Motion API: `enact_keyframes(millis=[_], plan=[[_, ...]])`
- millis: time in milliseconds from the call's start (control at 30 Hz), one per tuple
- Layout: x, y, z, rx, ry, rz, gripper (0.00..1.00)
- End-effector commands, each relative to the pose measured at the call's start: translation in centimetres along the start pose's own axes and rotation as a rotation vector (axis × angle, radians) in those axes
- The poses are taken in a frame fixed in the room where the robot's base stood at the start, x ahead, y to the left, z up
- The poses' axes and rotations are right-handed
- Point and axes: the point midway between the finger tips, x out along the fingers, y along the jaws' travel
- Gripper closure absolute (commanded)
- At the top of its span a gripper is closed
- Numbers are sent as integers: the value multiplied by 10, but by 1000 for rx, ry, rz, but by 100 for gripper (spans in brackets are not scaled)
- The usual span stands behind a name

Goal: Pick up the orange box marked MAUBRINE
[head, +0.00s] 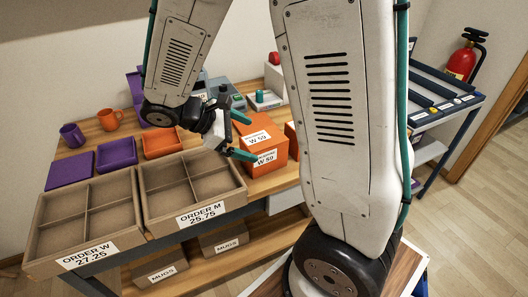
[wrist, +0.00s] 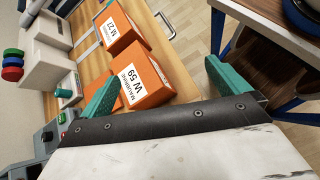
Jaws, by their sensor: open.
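The orange box (head: 282,150) stands on the wooden bench with white W 59 labels on its top and front. In the wrist view the W 59 box (wrist: 152,96) shows a small name line that looks like MAUBRINE. My gripper (head: 253,139) is open, its two teal fingers pointing at this box from the left in the head view. In the wrist view my gripper (wrist: 160,70) has one finger overlapping the box's lower left edge in the picture, and the other well to the right. Contact cannot be told.
A second orange box marked M 27 (wrist: 116,24) stands close beside it, and my arm mostly hides it in the head view. Divided trays ORDER W (head: 76,190) and ORDER M (head: 150,210) line the front. Mugs (head: 110,119), coloured trays and machines stand behind.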

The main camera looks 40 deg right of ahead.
Motion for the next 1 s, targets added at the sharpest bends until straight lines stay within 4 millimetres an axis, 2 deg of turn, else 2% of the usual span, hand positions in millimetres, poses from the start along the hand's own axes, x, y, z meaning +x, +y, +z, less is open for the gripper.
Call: enact_keyframes(millis=[33,200,400,767,1000], plan=[[6,6,-18,-72,-53,34,0],[19,22,-59,-255,-178,136,0],[27,29,-82,-352,-241,192,0],[59,39,-78,-367,-252,198,0],[91,50,-67,-366,-253,196,0]])
